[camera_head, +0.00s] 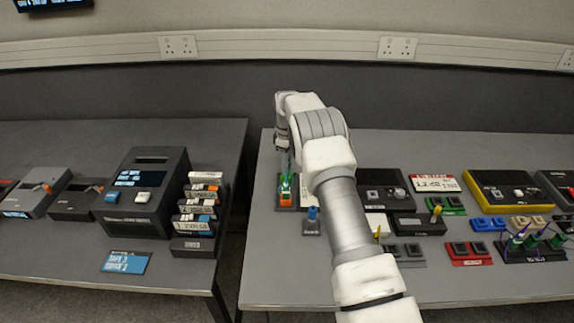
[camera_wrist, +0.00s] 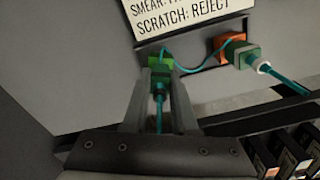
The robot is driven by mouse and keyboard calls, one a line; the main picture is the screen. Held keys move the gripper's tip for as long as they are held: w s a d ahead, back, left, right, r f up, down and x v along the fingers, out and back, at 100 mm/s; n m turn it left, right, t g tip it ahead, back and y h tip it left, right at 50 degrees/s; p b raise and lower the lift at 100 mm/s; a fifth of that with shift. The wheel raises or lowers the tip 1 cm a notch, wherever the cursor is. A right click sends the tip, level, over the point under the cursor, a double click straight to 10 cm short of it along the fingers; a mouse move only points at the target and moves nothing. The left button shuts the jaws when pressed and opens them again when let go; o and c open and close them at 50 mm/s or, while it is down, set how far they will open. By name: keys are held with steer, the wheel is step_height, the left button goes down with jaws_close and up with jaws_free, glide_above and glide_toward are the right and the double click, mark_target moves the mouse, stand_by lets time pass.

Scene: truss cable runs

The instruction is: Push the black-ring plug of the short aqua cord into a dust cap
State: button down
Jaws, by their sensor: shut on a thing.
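In the wrist view my gripper (camera_wrist: 161,78) is shut on a small green-teal plug (camera_wrist: 159,76) with an aqua cord running back between the fingers. The plug's ring looks dark, but it is too small to be sure. Its front is at a bright green piece (camera_wrist: 154,61) on a dark base; I cannot tell whether it is seated there. A second teal plug (camera_wrist: 244,56) with a white ring sits at an orange piece (camera_wrist: 229,44) to the right. A thin aqua cord loops between the two pieces. In the head view my arm hides most of the gripper (camera_head: 284,168).
A printed sign stands behind the plugs (camera_wrist: 185,15). On the right table, two-square blocks in blue (camera_head: 488,224), red (camera_head: 469,252) and grey (camera_head: 404,253) lie near the front. A black box (camera_head: 145,190) stands on the left table. A gap separates the tables.

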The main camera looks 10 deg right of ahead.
steer(key=shift+f+b, duration=0.45)
steer(key=shift+b, duration=0.15)
stand_by(0.9)
steer(key=c, duration=0.6)
jaws_free()
steer(key=shift+r, duration=0.1)
steer(key=shift+r+p, duration=1.3)
steer(key=shift+r, duration=1.1)
steer(key=shift+r+p, duration=1.2)
steer(key=shift+r, duration=0.8)
